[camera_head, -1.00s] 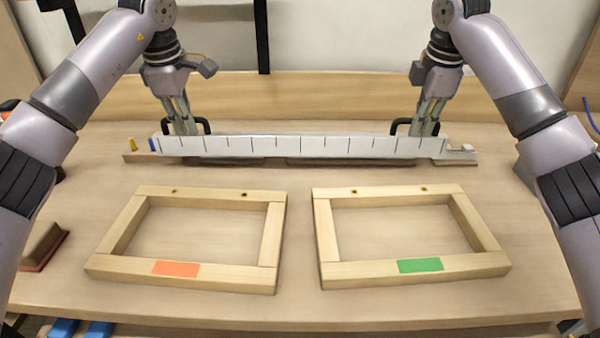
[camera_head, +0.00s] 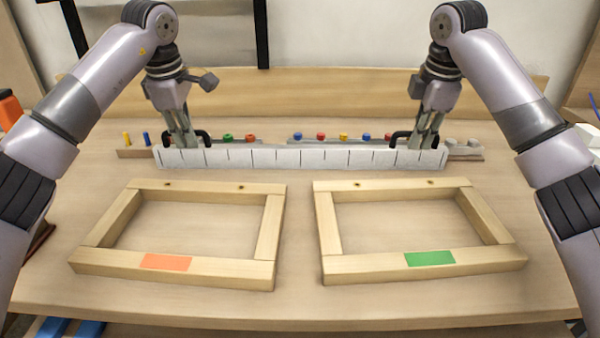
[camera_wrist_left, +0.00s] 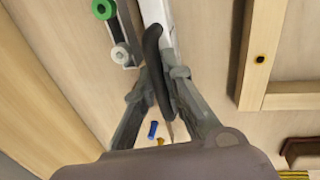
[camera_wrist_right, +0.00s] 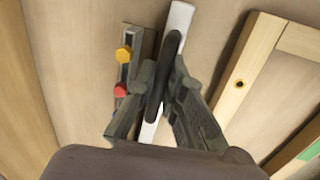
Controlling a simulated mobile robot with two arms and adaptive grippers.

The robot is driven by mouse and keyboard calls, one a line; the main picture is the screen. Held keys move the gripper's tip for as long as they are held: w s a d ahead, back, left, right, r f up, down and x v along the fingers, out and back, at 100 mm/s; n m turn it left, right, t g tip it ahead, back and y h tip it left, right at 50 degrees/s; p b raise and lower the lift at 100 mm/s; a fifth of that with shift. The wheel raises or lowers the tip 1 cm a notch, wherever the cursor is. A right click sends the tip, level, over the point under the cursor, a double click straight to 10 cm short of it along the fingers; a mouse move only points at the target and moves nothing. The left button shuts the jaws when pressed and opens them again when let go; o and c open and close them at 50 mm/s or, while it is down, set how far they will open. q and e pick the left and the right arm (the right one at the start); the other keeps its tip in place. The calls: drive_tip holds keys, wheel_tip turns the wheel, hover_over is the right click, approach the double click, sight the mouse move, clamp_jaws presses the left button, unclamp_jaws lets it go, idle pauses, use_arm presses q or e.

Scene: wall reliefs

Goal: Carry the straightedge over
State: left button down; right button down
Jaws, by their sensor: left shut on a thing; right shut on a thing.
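The straightedge (camera_head: 300,157) is a long pale bar with dark tick marks and a black handle near each end. It spans left to right behind the two wooden frames. My left gripper (camera_head: 190,142) is shut on its left handle, also seen in the left wrist view (camera_wrist_left: 155,70). My right gripper (camera_head: 418,142) is shut on its right handle, also seen in the right wrist view (camera_wrist_right: 165,75). The left frame (camera_head: 180,265) carries an orange patch and the right frame (camera_head: 420,265) a green patch. Whether the bar touches the table is unclear.
Behind the bar stand racks with coloured knobs, including a green knob (camera_head: 228,137) and a yellow knob (camera_head: 343,137). A yellow peg (camera_head: 127,139) and a blue peg (camera_head: 147,138) stand at the left. The table between the bar and the frames is clear.

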use_arm(q)
drive_tip(key=c, duration=1.7)
unclamp_jaws()
use_arm(e)
drive_tip(key=c, duration=1.7)
unclamp_jaws()
drive_tip(key=shift+r, duration=0.15)
use_arm(q)
drive_tip(key=r, duration=0.4)
drive_tip(key=s+r, duration=0.1)
drive_tip(key=r, duration=0.3)
drive_tip(key=s+r, duration=0.1)
drive_tip(key=r, duration=0.2)
drive_tip(key=shift+s+r, duration=0.2)
drive_tip(key=shift+r, duration=0.2)
use_arm(e)
drive_tip(key=r, duration=0.4)
drive_tip(key=s+r, duration=0.1)
drive_tip(key=r, duration=0.2)
drive_tip(key=s+r, duration=0.1)
drive_tip(key=r, duration=0.3)
drive_tip(key=shift+s+r, duration=0.2)
drive_tip(key=shift+r, duration=0.1)
